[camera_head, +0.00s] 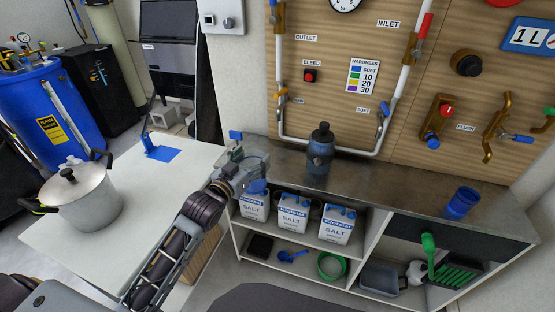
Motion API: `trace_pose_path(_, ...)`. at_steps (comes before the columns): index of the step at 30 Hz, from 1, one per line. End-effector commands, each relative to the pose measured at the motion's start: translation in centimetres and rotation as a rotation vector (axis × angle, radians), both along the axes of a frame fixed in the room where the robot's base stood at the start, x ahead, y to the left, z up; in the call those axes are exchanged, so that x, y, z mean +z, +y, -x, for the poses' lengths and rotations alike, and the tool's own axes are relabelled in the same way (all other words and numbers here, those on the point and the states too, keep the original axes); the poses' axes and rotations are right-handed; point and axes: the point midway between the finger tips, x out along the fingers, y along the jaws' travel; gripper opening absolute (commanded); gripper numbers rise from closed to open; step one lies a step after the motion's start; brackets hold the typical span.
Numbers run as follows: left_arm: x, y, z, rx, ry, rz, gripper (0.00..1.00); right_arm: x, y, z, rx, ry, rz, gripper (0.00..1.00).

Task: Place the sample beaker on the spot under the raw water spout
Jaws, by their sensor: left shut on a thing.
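My left gripper (240,163) reaches to the left end of the steel bench. It is shut on a small greyish, see-through thing (236,152) that looks like the sample beaker, mostly hidden by the fingers. A blue part shows just above it; I cannot tell whether it belongs to the held thing. The raw water tap (283,92), beside a small partly readable label, is on the left pipe of the wooden panel, up and right of the gripper. No marked spot is clear below it. My right gripper is not in view.
A dark bottle (320,150) stands on the bench (400,178), with a blue cup (461,203) farther right. Salt containers (293,207) fill the shelf below. A steel pot (80,200) stands on the white table (130,225). The bench between bottle and cup is clear.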

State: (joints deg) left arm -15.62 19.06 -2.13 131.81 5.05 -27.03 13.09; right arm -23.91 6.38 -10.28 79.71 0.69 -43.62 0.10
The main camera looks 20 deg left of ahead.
Motion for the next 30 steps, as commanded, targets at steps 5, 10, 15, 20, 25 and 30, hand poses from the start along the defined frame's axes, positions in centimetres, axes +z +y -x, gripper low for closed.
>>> trace_pose_path(5, 0.7, -0.1, 0.1, -0.016, -0.002, -0.002, 0.35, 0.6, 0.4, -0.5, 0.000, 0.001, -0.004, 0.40)
trace_pose_path(10, 1.0, -0.1, 0.1, -0.021, -0.001, -0.001, 0.35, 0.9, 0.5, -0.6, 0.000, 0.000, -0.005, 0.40)
trace_pose_path(15, 1.0, -0.1, 0.1, -0.021, -0.001, 0.000, 0.35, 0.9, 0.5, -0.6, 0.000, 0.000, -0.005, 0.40)
trace_pose_path(20, 1.0, -0.1, 0.1, -0.021, -0.001, 0.000, 0.35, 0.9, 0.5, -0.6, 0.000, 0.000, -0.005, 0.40)
trace_pose_path(25, 1.0, -0.2, -0.5, -0.021, -0.002, 0.000, 0.35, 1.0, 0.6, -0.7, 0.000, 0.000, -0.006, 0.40)
trace_pose_path(30, 1.0, -0.4, -1.7, -0.021, -0.003, 0.001, 0.35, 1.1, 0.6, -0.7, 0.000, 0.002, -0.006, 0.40)
